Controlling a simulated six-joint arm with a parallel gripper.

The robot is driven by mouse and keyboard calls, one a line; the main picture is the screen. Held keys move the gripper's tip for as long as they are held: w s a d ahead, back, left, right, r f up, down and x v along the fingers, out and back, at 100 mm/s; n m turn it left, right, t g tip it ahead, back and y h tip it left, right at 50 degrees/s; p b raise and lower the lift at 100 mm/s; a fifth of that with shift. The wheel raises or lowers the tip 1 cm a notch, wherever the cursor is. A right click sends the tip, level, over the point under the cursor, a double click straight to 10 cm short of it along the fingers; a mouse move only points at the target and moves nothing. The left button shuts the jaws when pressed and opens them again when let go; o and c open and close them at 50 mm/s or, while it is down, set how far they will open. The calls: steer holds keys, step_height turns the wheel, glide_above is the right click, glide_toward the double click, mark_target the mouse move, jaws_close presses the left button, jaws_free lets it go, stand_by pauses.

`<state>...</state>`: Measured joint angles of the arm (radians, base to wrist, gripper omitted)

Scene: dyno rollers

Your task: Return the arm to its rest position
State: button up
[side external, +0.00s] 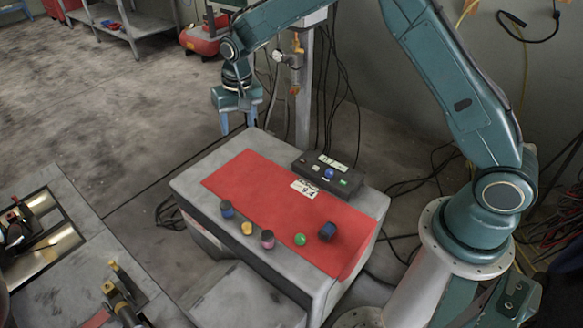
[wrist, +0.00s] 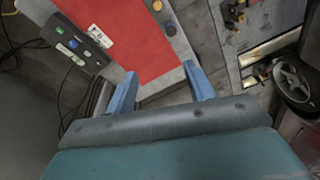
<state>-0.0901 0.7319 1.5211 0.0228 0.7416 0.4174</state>
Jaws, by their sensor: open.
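My gripper (side external: 238,120) hangs near the far left corner of the cabinet in the side external view, fingers pointing down. In the wrist view its two blue fingers (wrist: 162,90) are spread apart with nothing between them. My teal arm arches over from the base at the right. The red mat (side external: 255,195) lies on the grey cabinet top, and it also shows in the wrist view (wrist: 125,40).
A black control box (side external: 327,175) sits at the back edge. Cables and a post (side external: 305,90) stand behind. A grey bench (side external: 75,260) is at left.

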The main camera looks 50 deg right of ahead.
steer(key=s+d+r+n+t, duration=0.2)
steer(key=s+d+r, duration=0.1)
steer(key=s+r, duration=1.45)
steer(key=s+r+n+t, duration=0.1)
steer(key=s, duration=0.9)
steer(key=s+d+r+n+t, duration=0.1)
steer(key=s+r, duration=0.1)
steer(key=s, duration=0.8)
steer(key=shift+s+d, duration=0.15)
steer(key=shift+d, duration=0.1)
